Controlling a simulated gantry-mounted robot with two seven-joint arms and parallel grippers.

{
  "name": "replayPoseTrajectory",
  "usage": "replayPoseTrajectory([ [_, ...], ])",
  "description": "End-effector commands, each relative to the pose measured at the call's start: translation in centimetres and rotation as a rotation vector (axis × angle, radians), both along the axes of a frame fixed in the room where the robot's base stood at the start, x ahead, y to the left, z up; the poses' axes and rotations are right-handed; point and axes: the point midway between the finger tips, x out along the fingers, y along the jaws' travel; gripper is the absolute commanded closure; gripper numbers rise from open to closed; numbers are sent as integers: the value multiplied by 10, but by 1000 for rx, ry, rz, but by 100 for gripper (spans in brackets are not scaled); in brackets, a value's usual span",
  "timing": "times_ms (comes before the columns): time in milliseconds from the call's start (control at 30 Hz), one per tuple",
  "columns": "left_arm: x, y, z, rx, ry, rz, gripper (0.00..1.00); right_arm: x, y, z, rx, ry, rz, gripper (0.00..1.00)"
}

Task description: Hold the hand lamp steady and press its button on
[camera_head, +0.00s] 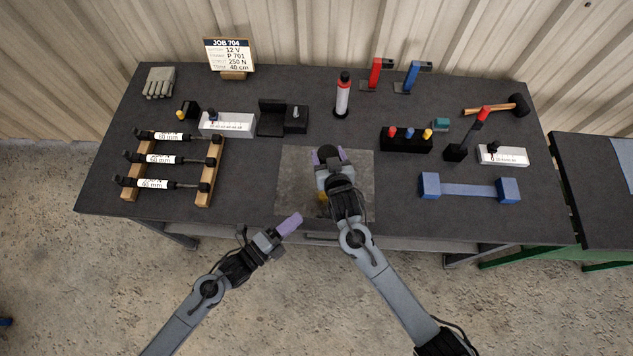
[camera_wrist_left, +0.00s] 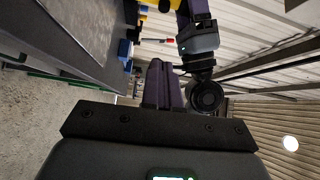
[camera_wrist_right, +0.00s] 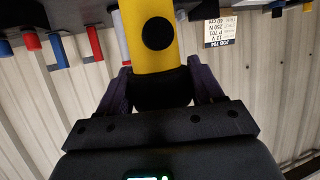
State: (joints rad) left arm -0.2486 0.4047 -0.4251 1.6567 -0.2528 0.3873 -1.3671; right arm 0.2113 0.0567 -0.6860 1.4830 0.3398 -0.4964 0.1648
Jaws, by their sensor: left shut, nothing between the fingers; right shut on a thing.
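The hand lamp (camera_wrist_right: 160,62) is yellow with a black lower section, and a round black button (camera_wrist_right: 158,33) shows on its yellow body in the right wrist view. My right gripper (camera_head: 327,155) is shut on the lamp's black section, with a purple finger on each side. In the head view only a bit of yellow (camera_head: 322,199) shows beside my right wrist; the rest is hidden. In the left wrist view, yellow (camera_wrist_left: 160,4) shows at the top by the right gripper. My left gripper (camera_head: 290,223) is shut and empty, off the table's front edge, apart from the lamp.
A grey mat (camera_head: 296,185) lies under my right gripper. A red-and-white bottle (camera_head: 343,98), a black block with coloured pegs (camera_head: 406,140) and a blue-ended bar (camera_head: 468,190) stand behind and right.

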Motion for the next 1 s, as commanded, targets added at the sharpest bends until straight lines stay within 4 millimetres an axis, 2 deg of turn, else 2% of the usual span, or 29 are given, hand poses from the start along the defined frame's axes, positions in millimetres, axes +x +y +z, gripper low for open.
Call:
replayPoseTrajectory([
  [200,5,15,-1,43,-13,-13,100,0,0,-1,0,1,1,74],
  [633,8,14,0,42,-16,-11,100,0,0,-1,0,1,1,74],
  [833,20,2,1,40,-17,-10,100,0,1,-1,0,1,1,74],
  [1000,40,-18,1,39,-18,-10,100,0,1,-1,0,1,1,74],
])
